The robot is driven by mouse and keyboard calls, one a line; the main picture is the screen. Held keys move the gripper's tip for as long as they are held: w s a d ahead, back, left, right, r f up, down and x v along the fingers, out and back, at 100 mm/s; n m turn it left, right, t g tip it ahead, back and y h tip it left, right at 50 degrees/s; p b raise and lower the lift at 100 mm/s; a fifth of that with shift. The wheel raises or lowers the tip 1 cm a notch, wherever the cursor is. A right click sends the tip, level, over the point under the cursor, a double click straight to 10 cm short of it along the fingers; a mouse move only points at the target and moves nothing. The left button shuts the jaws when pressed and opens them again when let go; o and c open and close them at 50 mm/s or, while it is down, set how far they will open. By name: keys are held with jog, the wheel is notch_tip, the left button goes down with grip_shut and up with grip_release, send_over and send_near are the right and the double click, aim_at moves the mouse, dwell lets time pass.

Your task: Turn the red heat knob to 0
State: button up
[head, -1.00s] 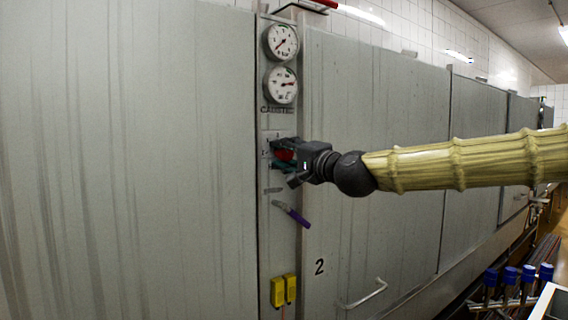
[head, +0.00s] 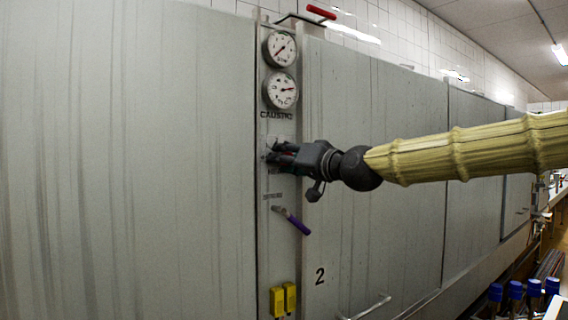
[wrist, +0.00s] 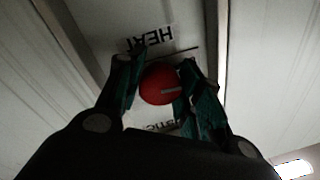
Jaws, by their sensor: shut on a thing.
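The red heat knob (wrist: 158,86) sits between my gripper's fingers in the wrist view, with a pale pointer line on its face running toward the right. The label HEAT (wrist: 149,39) shows upside down beyond it. My gripper (wrist: 157,72) is shut on the knob, one green-padded finger on each side. In the head view my gripper (head: 274,154) reaches in from the right to the narrow control panel (head: 279,238); its fingers hide the knob there. Any scale marks around the knob cannot be read.
Two round gauges (head: 280,49) (head: 281,90) sit above on the panel, over the word CAUSTIC. A purple-handled lever (head: 295,221) sticks out below my gripper. Yellow boxes (head: 283,299) are lower down. A red-handled bar (head: 321,12) is at the top. Large grey doors flank the panel.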

jog(key=shift+a+f+n, duration=0.1)
jog(key=shift+f+n, duration=0.2)
jog(key=shift+n, duration=0.3)
jog(key=o, duration=0.8)
jog(key=shift+o, duration=1.2)
jog(key=shift+r, duration=0.15)
jog(key=shift+s, duration=0.1)
jog(key=v, duration=1.2)
